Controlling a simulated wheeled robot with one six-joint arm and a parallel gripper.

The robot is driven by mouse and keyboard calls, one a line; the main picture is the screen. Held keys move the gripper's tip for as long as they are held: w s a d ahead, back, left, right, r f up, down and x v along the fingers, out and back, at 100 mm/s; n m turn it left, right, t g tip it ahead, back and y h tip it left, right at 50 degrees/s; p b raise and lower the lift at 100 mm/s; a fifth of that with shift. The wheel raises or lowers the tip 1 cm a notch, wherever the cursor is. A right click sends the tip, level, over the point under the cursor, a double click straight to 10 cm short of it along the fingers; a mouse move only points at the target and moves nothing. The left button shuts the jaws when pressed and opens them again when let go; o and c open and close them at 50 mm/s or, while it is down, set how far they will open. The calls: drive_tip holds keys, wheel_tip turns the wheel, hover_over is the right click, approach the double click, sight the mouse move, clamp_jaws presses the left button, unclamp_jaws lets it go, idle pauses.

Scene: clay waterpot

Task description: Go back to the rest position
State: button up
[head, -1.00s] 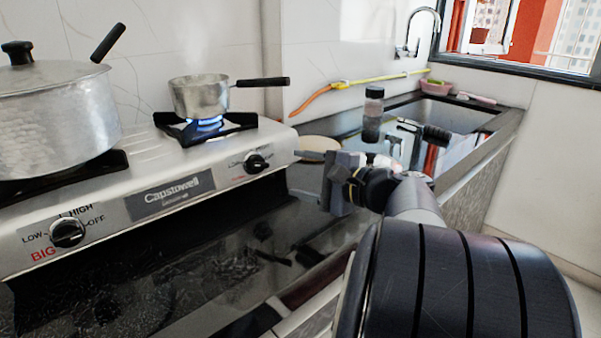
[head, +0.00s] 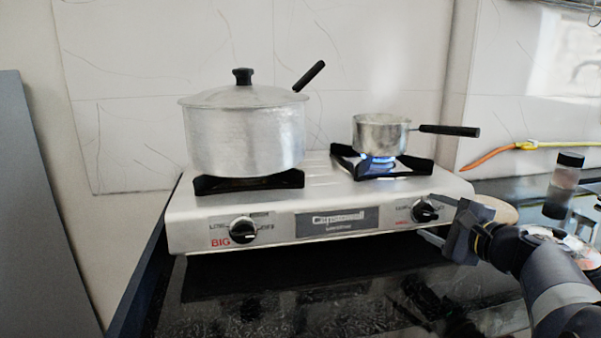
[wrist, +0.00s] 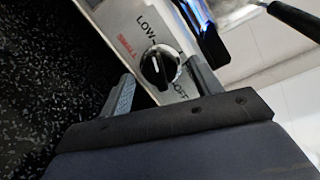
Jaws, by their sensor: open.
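My gripper (head: 432,218) is open and empty at the front right of the silver gas stove (head: 290,236). Its two fingers (wrist: 163,85) point at the right knob (wrist: 159,67) in the wrist view, one on each side of it in the picture; I cannot tell whether they touch it. In the head view the right knob (head: 424,211) is just beyond the fingertips. A blue flame (head: 378,158) burns on the right burner under a small metal saucepan (head: 379,137).
A large lidded pot (head: 246,138) stands on the left burner, with no flame visible under it. A dark-capped jar (head: 563,180) and a round wooden board (head: 494,207) are on the counter at right. Dark counter (head: 300,295) in front of the stove is mostly clear.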

drive_tip(key=shift+w+a, duration=0.15)
drive_tip(key=shift+w, duration=0.15)
